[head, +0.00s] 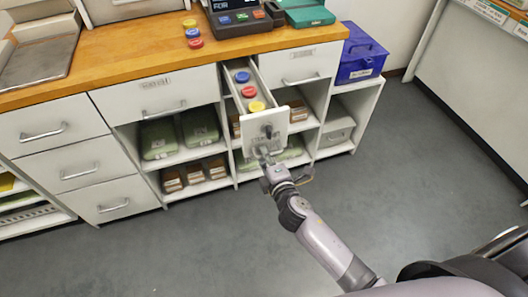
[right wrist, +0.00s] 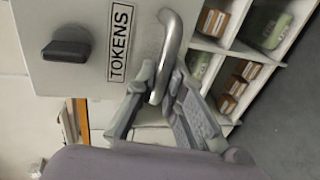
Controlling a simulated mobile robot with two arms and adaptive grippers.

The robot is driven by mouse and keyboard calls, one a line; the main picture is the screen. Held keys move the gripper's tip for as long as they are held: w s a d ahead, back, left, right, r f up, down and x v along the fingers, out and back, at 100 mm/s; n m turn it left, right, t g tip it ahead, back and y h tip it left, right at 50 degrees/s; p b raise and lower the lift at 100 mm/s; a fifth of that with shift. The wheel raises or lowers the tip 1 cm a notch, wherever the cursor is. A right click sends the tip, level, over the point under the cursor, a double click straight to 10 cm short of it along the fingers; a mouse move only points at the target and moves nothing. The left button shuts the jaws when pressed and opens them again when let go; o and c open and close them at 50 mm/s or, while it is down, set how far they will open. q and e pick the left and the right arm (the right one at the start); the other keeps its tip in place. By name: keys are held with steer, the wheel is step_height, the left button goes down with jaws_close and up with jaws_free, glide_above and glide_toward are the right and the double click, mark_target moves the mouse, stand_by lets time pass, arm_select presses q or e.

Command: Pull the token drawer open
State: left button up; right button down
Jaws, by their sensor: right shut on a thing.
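The token drawer (head: 279,119) is pulled well out from the counter in the head view. Blue, red and yellow tokens (head: 249,92) lie in a row inside it. In the right wrist view its white front (right wrist: 85,20) bears a TOKENS label (right wrist: 121,42), a dark knob (right wrist: 66,51) and a curved metal handle (right wrist: 172,50). My right gripper (head: 264,158) is at the drawer front, and in the wrist view its fingers (right wrist: 158,92) are closed around the lower end of the handle. My left gripper is out of view.
Other drawers (head: 153,93) on both sides are shut. Open shelves below hold green packs (head: 158,139) and brown boxes (head: 195,174). Tokens (head: 193,32) and a dark device (head: 238,16) stand on the wooden counter. A blue box (head: 361,55) sits at right. The grey floor in front is clear.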

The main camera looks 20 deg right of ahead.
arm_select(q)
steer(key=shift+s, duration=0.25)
arm_select(e)
steer(key=shift+s, duration=0.4)
steer(key=c, duration=1.7)
jaws_free()
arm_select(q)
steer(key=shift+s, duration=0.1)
arm_select(e)
steer(key=shift+o, duration=0.2)
steer(key=v, duration=1.2)
